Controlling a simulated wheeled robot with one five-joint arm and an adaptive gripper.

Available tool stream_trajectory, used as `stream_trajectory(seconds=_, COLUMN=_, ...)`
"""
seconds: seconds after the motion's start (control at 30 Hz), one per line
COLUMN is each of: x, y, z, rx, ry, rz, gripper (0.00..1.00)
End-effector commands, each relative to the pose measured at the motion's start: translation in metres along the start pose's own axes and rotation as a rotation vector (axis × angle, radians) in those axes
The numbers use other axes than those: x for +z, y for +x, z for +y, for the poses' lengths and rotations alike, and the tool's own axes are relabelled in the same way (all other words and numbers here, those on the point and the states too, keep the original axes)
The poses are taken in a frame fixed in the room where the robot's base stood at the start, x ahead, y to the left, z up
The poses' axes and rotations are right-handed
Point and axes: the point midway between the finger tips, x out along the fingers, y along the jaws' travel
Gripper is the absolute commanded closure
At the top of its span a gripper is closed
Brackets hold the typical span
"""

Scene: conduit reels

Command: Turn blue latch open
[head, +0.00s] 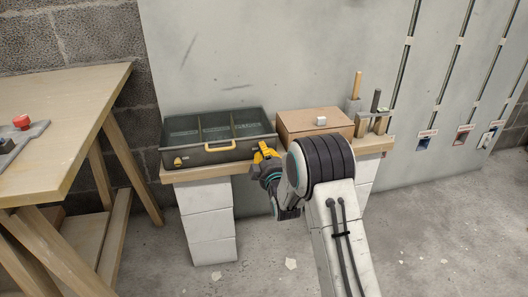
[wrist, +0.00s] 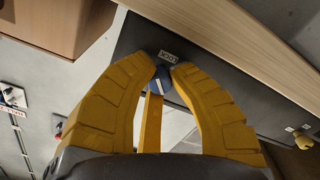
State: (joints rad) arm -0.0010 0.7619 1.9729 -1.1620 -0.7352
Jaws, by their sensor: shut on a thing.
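The blue latch (wrist: 161,77) sits on the dark front of the metal tray, just under a small white label (wrist: 169,57) in the wrist view. My gripper (wrist: 163,70) has its two yellow fingers closed on the latch, one on each side. The fingers hide part of the latch, so I cannot tell its exact angle. In the head view my gripper (head: 264,152) is at the right end of the grey compartment tray (head: 205,155), and the latch is hidden behind it.
A brass-coloured knob (head: 178,161) is at the tray's left front. A wooden workbench (head: 60,100) stands at left. The floor in front is mostly clear.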

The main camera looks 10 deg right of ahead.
Motion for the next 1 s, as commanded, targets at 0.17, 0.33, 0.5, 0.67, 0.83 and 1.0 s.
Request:
stream_trajectory(seconds=0.17, x=-0.0053, y=0.0013, z=0.0018, rx=0.008, ry=-0.169, rz=0.012, gripper=1.00)
stream_trajectory(seconds=0.33, x=-0.0055, y=0.0014, z=0.0015, rx=0.009, ry=-0.330, rz=0.012, gripper=1.00)
stream_trajectory(seconds=0.5, x=-0.0055, y=0.0014, z=0.0010, rx=0.010, ry=-0.484, rz=0.012, gripper=1.00)
stream_trajectory(seconds=0.67, x=-0.0055, y=0.0014, z=0.0006, rx=0.010, ry=-0.610, rz=0.012, gripper=1.00)
stream_trajectory(seconds=0.83, x=-0.0054, y=0.0014, z=0.0002, rx=0.010, ry=-0.717, rz=0.012, gripper=1.00)
stream_trajectory(seconds=1.0, x=-0.0052, y=0.0014, z=-0.0002, rx=0.010, ry=-0.792, rz=0.011, gripper=1.00)
